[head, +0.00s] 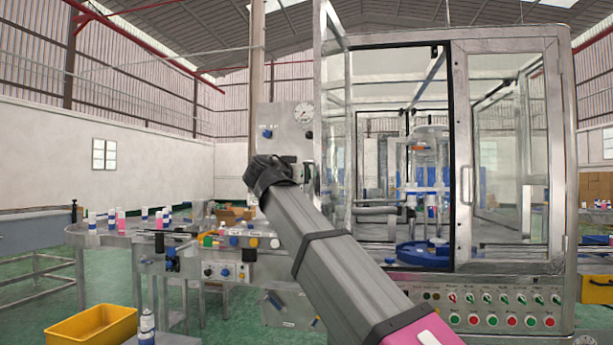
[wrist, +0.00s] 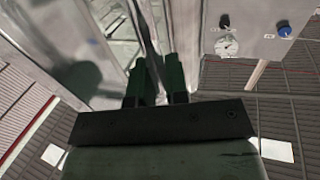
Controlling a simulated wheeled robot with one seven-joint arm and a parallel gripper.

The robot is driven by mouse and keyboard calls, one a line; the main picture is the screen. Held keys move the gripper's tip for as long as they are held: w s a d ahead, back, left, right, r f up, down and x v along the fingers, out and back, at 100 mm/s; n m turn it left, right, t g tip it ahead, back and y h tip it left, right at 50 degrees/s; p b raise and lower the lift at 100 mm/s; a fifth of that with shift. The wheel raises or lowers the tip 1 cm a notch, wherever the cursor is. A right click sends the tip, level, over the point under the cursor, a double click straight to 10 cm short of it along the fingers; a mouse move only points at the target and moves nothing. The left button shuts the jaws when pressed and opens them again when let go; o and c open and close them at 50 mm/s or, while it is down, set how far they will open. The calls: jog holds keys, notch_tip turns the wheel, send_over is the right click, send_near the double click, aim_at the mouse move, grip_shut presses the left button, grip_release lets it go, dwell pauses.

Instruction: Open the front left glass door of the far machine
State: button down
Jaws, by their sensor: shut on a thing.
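The far machine (head: 508,45) is a metal-framed cabinet with glass doors. Its front left glass door (head: 318,90) stands swung outward at the left, seen nearly edge-on, and the left front opening is clear with a black edge. The front right door (head: 508,150) is shut, with a handle (head: 466,187) on its left side. My gripper (head: 308,180) is at the swung door's free edge, partly hidden behind my wrist. In the wrist view, the dark green fingers (wrist: 158,82) are shut on the door handle, which is mostly hidden between them.
A panel with a gauge (head: 303,113) stands close left of the door. A conveyor table (head: 90,235) with several cans is further left. A yellow bin (head: 92,328) is on the floor. Buttons (head: 490,320) line the machine's front below the doors.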

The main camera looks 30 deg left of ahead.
jog(key=c, duration=1.1)
grip_release()
jog(key=shift+c, duration=0.2)
jog(key=s, duration=1)
jog(key=shift+s+a, duration=0.35)
jog(key=shift+a, duration=0.05)
